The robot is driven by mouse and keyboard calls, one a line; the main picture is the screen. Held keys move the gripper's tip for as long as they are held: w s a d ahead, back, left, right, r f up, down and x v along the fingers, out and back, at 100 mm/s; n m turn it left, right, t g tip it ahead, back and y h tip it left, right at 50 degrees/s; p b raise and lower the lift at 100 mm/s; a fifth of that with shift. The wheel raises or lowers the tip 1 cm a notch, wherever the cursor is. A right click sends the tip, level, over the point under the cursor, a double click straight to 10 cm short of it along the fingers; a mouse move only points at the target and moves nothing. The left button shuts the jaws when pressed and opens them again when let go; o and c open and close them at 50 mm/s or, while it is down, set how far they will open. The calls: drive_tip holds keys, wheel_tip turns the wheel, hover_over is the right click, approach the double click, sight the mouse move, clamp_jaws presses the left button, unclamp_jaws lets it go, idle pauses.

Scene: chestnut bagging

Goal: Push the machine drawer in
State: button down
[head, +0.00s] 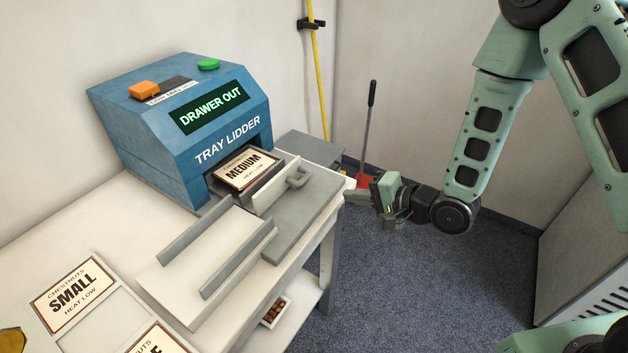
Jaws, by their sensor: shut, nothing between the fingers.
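The blue tray lidder machine (180,125) stands at the back of the white table, and its screen (212,107) reads "DRAWER OUT". Its grey drawer (277,190) sticks out of the front opening, with a small handle (298,177) on its front. A card labelled "MEDIUM, HEAT LOW" (244,168) lies at the drawer, near the opening. My gripper (353,184) is shut and empty, to the right of the drawer handle and apart from it, by the table's right edge. Its fingertips are small and partly unclear against the background.
A grey railed channel (215,250) stands on the table in front of the machine. "SMALL" (73,294) and another card (160,340) lie at the lower left. A box of chestnuts (275,311) sits on the lower shelf. A yellow pole (319,80) stands by the wall.

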sight(290, 170)
drive_tip(key=p+x, duration=0.1)
drive_tip(key=x, duration=0.6)
drive_tip(key=shift+a, duration=0.15)
drive_tip(key=shift+w+a+r+p, duration=0.2)
drive_tip(key=shift+w+a+p, duration=0.05)
drive_tip(key=shift+w+a, duration=0.15)
drive_tip(key=shift+w+a+r+p, duration=0.2)
drive_tip(key=shift+w+a, duration=0.2)
drive_tip(key=shift+a, duration=0.05)
drive_tip(key=shift+w+a, duration=0.45)
drive_tip(key=shift+a, duration=0.05)
drive_tip(key=shift+a, duration=0.1)
drive_tip(key=w+a+b, duration=0.1)
drive_tip(key=w+a, duration=0.1)
drive_tip(key=w+a+b, duration=0.1)
drive_tip(key=w+a, duration=0.1)
drive_tip(key=a, duration=0.1)
drive_tip(key=w+a, duration=0.2)
drive_tip(key=shift+a+f+b, duration=0.1)
drive_tip(key=shift+a+b, duration=0.1)
drive_tip(key=shift+b, duration=0.2)
drive_tip(key=shift+a+r, duration=0.1)
drive_tip(key=shift+r, duration=0.15)
drive_tip(key=shift+w, duration=0.1)
